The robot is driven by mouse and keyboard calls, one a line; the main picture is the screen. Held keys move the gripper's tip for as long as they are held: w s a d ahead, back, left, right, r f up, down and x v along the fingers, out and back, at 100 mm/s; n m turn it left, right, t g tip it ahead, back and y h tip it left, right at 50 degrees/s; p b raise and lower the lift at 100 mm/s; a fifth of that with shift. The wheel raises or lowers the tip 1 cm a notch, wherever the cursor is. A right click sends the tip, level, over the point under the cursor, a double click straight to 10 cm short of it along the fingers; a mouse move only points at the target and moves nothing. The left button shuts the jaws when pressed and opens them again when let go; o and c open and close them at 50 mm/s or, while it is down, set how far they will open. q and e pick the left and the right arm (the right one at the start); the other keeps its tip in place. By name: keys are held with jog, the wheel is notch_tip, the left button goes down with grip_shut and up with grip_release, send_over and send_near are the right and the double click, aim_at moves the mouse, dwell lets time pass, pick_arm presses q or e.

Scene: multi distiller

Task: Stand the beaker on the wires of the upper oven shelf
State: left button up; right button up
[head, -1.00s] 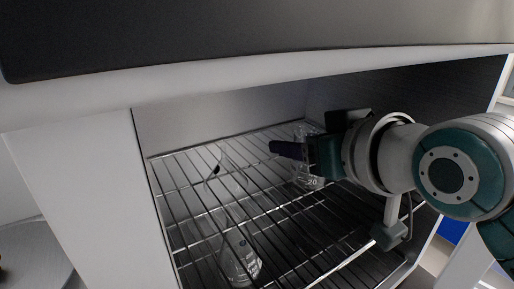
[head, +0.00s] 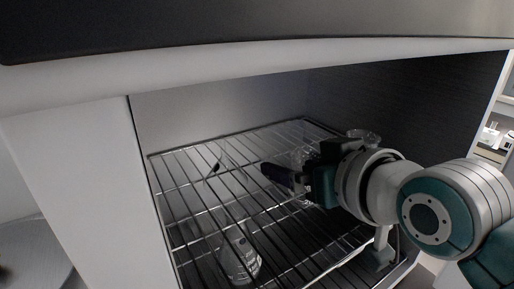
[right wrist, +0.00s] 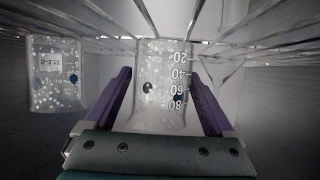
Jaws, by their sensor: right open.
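The beaker (right wrist: 162,85), clear glass with white graduation marks, is between the fingers of my right gripper (right wrist: 163,100) in the right wrist view. That view is upside down, and the beaker's base end is at the shelf wires. The gripper is open, with a finger on each side of the beaker. In the head view the right gripper (head: 282,177) is inside the oven, low over the upper wire shelf (head: 190,208). The beaker (head: 301,157) shows only faintly there, partly hidden by the gripper. My left gripper is not in view.
A second glass vessel with a label (right wrist: 56,75) stands beside the beaker; it also shows behind my wrist (head: 364,135). The oven's left wall (head: 85,190) and top edge (head: 250,62) frame the opening.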

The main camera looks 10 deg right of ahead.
jog(key=shift+r, duration=0.15)
jog(key=shift+s+r, duration=0.1)
jog(key=shift+s, duration=0.1)
jog(key=v, duration=1.1)
jog(key=shift+p, duration=0.4)
jog(key=s+d+f+g+h, duration=0.1)
jog(key=s+f+g, duration=0.4)
jog(key=s, duration=0.4)
jog(key=s+d+f+g+h, duration=0.1)
jog(key=s+f+g, duration=0.4)
jog(key=s, duration=0.3)
jog(key=shift+s+f, duration=0.4)
jog(key=shift+f, duration=0.2)
jog(key=shift+d+r, duration=0.1)
jog(key=shift+d, duration=0.05)
